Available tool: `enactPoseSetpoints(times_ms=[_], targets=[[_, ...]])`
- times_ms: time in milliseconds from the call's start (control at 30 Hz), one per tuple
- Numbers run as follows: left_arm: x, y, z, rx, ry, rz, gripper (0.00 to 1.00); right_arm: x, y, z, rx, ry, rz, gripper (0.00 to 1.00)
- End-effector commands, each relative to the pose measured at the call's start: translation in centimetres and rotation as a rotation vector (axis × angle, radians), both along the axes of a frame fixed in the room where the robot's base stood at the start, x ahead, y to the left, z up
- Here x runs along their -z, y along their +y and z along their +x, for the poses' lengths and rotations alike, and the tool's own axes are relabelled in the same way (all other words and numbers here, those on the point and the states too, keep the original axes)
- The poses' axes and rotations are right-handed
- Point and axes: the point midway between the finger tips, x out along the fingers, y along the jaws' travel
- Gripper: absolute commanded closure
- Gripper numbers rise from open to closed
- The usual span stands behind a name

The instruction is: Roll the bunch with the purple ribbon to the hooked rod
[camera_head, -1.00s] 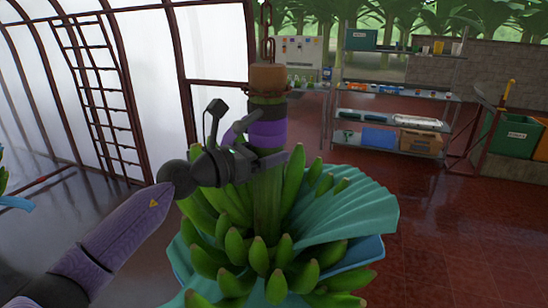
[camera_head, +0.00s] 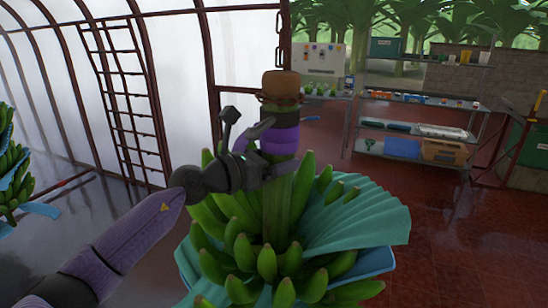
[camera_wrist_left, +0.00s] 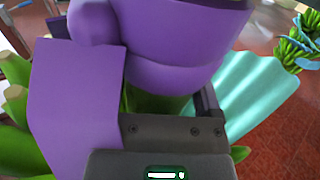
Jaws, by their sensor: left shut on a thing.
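The bunch of green bananas (camera_head: 285,240) hangs in front of me, with teal and blue sheeting around its fruit. Its stem carries a purple ribbon (camera_head: 280,140) between dark bands, below a brown cut top. My left gripper (camera_head: 270,155) is shut on the stem at the ribbon's level. In the left wrist view the purple ribbon (camera_wrist_left: 165,75) fills the middle, close to the jaws. A rod with a bent yellow top (camera_head: 540,101) stands at the far right edge; I cannot tell for sure whether it is the hooked rod. My right gripper is out of view.
Another banana bunch (camera_head: 14,165) hangs at the left edge. A ladder (camera_head: 125,95) stands along the translucent wall. Red tiled floor lies open at right.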

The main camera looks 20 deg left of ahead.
Motion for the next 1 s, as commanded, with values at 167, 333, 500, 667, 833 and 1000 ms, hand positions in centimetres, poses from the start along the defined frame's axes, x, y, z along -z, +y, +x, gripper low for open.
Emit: enactPoseSetpoints(times_ms=[167, 333, 500, 667, 833, 1000], targets=[[0.5, -0.1, 0.0, 0.004, 0.012, 0.006, 1.0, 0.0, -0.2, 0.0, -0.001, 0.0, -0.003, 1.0], [0.4, 0.0, 0.0, 0.002, 0.008, 0.007, 0.0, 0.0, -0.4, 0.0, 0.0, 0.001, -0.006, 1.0], [0.2, 0.1, 0.0, -0.001, 0.004, 0.005, 0.0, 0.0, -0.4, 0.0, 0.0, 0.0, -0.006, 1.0], [0.4, 1.0, -1.1, -0.005, 0.003, 0.006, 0.0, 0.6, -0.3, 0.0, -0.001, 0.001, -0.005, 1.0], [0.8, 2.9, -4.0, -0.002, 0.006, 0.013, 0.0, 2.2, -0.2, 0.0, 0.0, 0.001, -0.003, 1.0], [1.0, 4.7, -6.7, 0.0, 0.009, 0.011, 0.0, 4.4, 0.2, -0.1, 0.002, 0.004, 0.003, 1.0]])
